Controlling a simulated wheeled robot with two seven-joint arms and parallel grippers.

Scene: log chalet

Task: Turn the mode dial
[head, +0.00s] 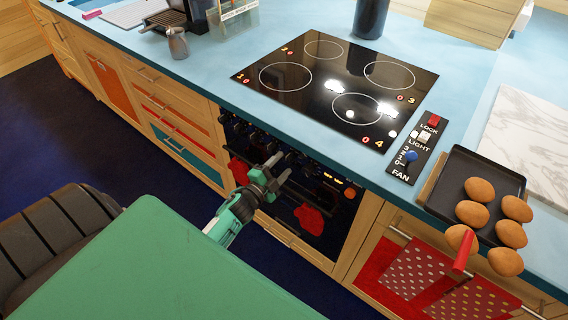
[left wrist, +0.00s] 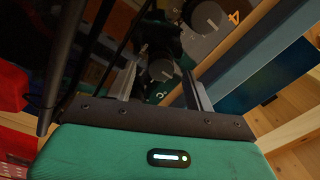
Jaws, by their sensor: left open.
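The oven (head: 318,195) is built into the counter front under the hob, with a row of dark dials (head: 256,136) along its upper panel. Which one is the mode dial I cannot tell in the head view. My left gripper (head: 275,172) is open and empty in front of this panel, partly covering it. A second dial (left wrist: 205,17) shows further up and right. Contact with either dial cannot be made out. My right gripper is not in view.
A black hob (head: 335,85) lies in the blue counter (head: 215,75) above the oven. A fan and light panel (head: 410,150) and a dark tray (head: 468,165) with several brown egg-shaped items stand to its right. Dotted towels (head: 408,268) hang right of the oven.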

